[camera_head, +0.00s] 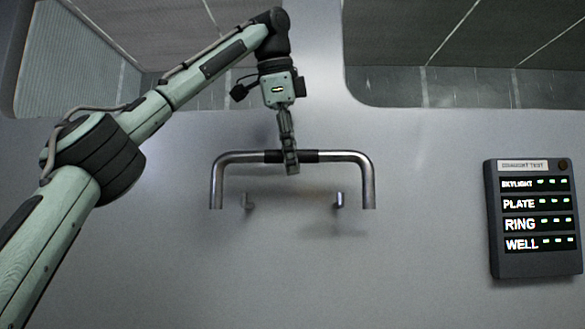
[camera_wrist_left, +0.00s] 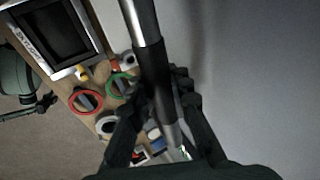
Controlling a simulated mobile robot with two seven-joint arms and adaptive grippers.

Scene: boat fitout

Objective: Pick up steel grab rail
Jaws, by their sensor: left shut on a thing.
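The steel grab rail (camera_head: 240,157) is a U-shaped bar with a black sleeve at its middle, and its two legs point down in the head view. My left gripper (camera_head: 290,160) is shut on the black sleeve, and the rail hangs level in front of the grey wall. In the left wrist view the rail (camera_wrist_left: 141,22) runs down between the dark fingers of my left gripper (camera_wrist_left: 160,115). The fingers hide part of the sleeve. My right gripper is in neither view.
A dark panel with SKYLIGHT, PLATE, RING and WELL rows (camera_head: 532,218) is on the wall at right. Two small brackets (camera_head: 248,201) show below the rail. In the wrist view, a framed dark opening (camera_wrist_left: 58,38) and red (camera_wrist_left: 86,101) and green (camera_wrist_left: 122,84) rings lie at left.

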